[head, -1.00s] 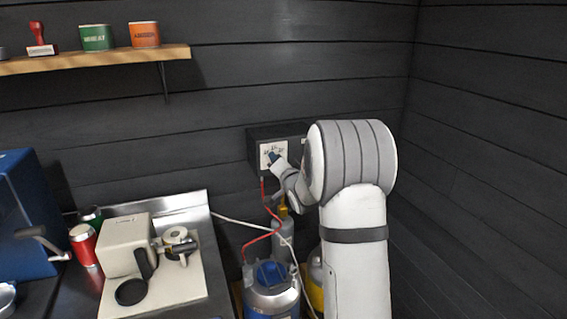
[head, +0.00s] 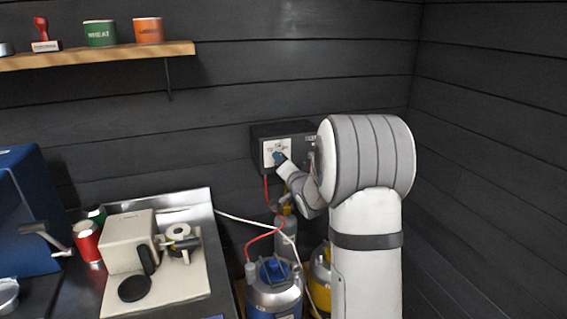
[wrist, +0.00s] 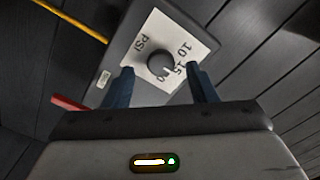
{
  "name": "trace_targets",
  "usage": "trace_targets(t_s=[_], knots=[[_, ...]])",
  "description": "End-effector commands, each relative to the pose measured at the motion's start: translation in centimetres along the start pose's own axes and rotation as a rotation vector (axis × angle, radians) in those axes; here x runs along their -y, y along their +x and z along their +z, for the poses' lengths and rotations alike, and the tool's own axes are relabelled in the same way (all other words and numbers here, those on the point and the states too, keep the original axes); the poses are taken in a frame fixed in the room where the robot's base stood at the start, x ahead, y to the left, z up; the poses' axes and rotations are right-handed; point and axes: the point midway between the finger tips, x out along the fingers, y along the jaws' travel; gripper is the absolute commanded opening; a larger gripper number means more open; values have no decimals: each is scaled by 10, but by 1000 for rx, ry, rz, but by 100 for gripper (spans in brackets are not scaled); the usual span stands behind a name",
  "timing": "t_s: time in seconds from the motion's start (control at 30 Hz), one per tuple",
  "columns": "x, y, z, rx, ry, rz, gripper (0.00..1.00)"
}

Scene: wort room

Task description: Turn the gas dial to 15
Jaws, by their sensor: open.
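The gas dial is a dark round knob (wrist: 160,65) on a white plate (wrist: 145,34) marked PSI, 10, 15 and a partly hidden number ending in 0. A pale mark on the knob's lower right edge points near that hidden number, close to 15. My gripper (wrist: 158,69) is open, with one blue finger on each side of the knob and gaps showing. I cannot tell how far the fingertips are from the plate. In the head view, my gripper (head: 279,157) is at the front of the black gas box (head: 262,132) and hides most of the knob.
A red hose (head: 266,190) hangs from the box. A metal keg (head: 274,294) and a yellow cylinder (head: 320,272) stand below. A counter with a cream machine (head: 128,240) is at left, under a wooden shelf (head: 100,59). The right wall is bare.

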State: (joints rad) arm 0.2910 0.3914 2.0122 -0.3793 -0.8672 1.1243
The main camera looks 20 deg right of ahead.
Motion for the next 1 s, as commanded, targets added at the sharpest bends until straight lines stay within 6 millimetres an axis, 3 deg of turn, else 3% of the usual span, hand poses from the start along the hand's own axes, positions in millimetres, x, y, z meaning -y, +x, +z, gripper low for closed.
trace_targets(t_s=[0.1, 0.3, 0.87, 1.0], knots=[[-1, -22, 1, -2, 1, 0, 52], [-1, -45, 0, -1, 0, 0, 52], [0, -50, 1, 3, -5, 6, 52], [6, -59, 6, 34, -66, 78, 52]])
